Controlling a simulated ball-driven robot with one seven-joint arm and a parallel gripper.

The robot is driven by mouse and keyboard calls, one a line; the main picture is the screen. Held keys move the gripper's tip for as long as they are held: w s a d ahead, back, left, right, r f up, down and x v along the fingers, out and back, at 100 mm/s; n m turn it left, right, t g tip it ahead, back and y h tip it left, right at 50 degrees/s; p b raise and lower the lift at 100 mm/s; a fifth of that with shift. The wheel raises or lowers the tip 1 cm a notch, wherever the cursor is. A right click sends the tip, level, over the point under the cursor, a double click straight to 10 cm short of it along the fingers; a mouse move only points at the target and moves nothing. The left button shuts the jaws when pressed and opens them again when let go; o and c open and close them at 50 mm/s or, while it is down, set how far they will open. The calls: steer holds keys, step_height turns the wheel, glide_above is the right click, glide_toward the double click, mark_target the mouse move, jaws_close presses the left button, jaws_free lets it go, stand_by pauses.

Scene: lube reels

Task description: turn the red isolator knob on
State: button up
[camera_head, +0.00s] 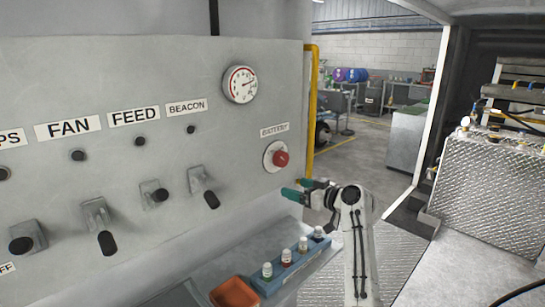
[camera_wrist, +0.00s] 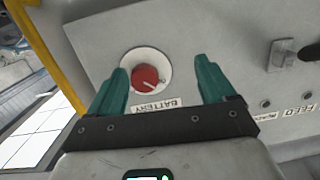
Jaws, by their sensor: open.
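The red isolator knob (camera_head: 281,158) sits on a round pale plate on the grey panel (camera_head: 245,130), under a label that reads BATTERY. In the wrist view the red knob (camera_wrist: 145,77) shows a pale pointer line on its face, and the BATTERY label (camera_wrist: 157,107) is beside it. My gripper (camera_head: 292,189) is open and empty, a little below and to the right of the knob in the head view. In the wrist view my green fingertips (camera_wrist: 165,72) lie on both sides of the knob, the left one closer. They appear apart from the knob.
Several levers, such as the BEACON lever (camera_head: 204,188), stick out left of the knob. A gauge (camera_head: 239,84) is above it. A blue rack (camera_head: 290,268) of small bottles and an orange tray (camera_head: 234,292) lie below. A yellow pipe (camera_head: 312,110) runs along the panel's right edge.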

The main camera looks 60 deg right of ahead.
steer(key=t+h, duration=0.1)
glide_toward(284, 158)
steer(key=p+x, duration=0.2)
steer(key=x, duration=0.8)
steer(key=shift+w+d+p, duration=0.1)
steer(key=shift+w+p, duration=0.1)
steer(key=shift+p, duration=0.2)
steer(key=shift+c, duration=0.3)
steer(key=c, duration=0.9)
